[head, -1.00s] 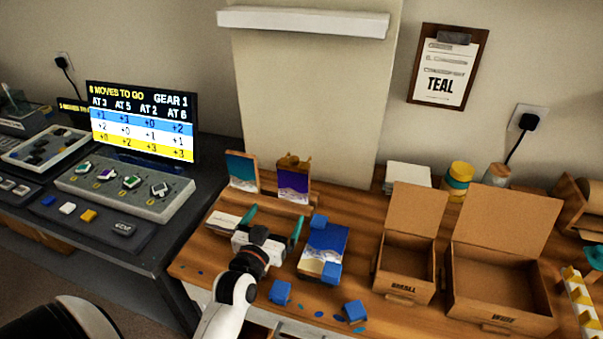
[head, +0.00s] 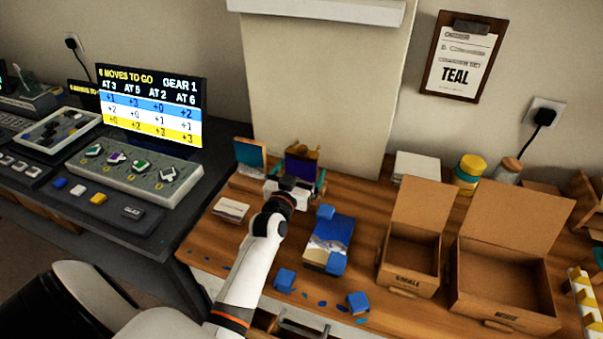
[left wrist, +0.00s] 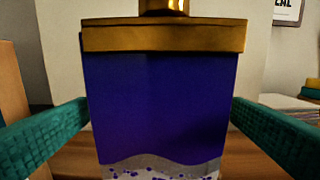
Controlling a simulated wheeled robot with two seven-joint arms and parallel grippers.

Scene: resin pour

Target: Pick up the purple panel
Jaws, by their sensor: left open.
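The purple panel (head: 299,168) stands upright on an easel at the back of the wooden table. In the left wrist view the purple panel (left wrist: 160,105) fills the middle, with a pale speckled band at its bottom and a gold-brown clamp bar (left wrist: 165,36) across its top. My left gripper (head: 294,187) is open in front of it. In the left wrist view the teal fingers of my left gripper (left wrist: 160,118) stand one on each side of the panel, with the panel between them. My arm hides the panel's lower part in the head view. My right gripper is not in view.
A teal panel (head: 250,154) stands close on the left. A blue panel (head: 328,237) lies flat at right with blue blocks around it. Two open cardboard boxes (head: 412,262) (head: 500,285) stand further right. A white card (head: 231,208) lies at left.

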